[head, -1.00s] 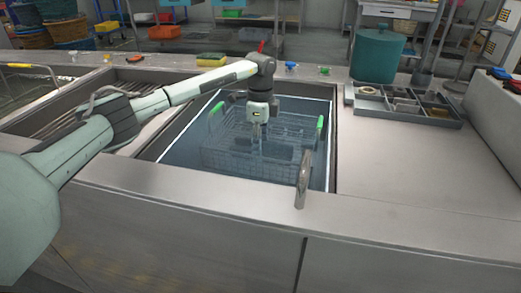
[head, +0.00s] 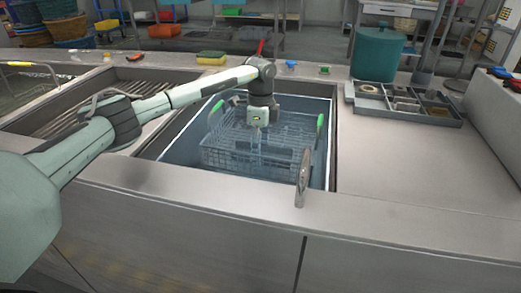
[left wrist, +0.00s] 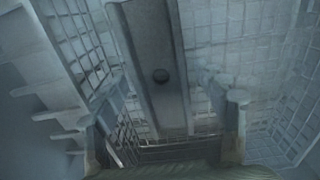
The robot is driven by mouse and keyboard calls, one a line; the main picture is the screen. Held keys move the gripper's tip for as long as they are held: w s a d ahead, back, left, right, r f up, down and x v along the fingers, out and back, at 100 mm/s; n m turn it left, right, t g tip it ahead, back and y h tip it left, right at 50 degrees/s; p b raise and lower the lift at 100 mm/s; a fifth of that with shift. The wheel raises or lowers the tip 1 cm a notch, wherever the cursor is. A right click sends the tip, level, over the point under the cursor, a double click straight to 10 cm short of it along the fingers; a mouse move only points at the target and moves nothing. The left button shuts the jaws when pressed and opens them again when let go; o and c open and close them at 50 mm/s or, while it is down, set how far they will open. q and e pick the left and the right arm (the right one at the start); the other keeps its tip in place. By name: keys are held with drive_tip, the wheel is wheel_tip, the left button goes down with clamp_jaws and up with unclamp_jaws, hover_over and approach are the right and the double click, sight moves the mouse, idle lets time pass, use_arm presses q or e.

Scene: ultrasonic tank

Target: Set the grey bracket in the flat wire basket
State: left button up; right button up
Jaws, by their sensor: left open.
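The grey bracket (left wrist: 150,45) shows in the left wrist view as a long grey bar with a dark round spot, over wire mesh. My left gripper (left wrist: 172,105) is open, with one finger on each side of the bar; I cannot tell whether either touches it. In the head view my left gripper (head: 256,150) points down inside a wire basket (head: 222,157) with green handles, standing in the tank. The bracket is hard to make out there, a dark patch around the fingertips. My right gripper is not in view.
The tank's rim (head: 333,150) surrounds the basket, and a metal disc-like fitting (head: 304,172) stands at its front right. A divided grey tray (head: 430,122) and a teal canister (head: 376,54) are at right. A toothed grey part (left wrist: 40,90) shows at left in the wrist view.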

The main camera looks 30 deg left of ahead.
use_arm(q)
wheel_tip(320, 180, up, 2)
drive_tip(key=shift+r, duration=0.25)
wheel_tip(320, 180, up, 10)
drive_tip(key=b, duration=0.1)
drive_tip(key=shift+f, duration=0.15)
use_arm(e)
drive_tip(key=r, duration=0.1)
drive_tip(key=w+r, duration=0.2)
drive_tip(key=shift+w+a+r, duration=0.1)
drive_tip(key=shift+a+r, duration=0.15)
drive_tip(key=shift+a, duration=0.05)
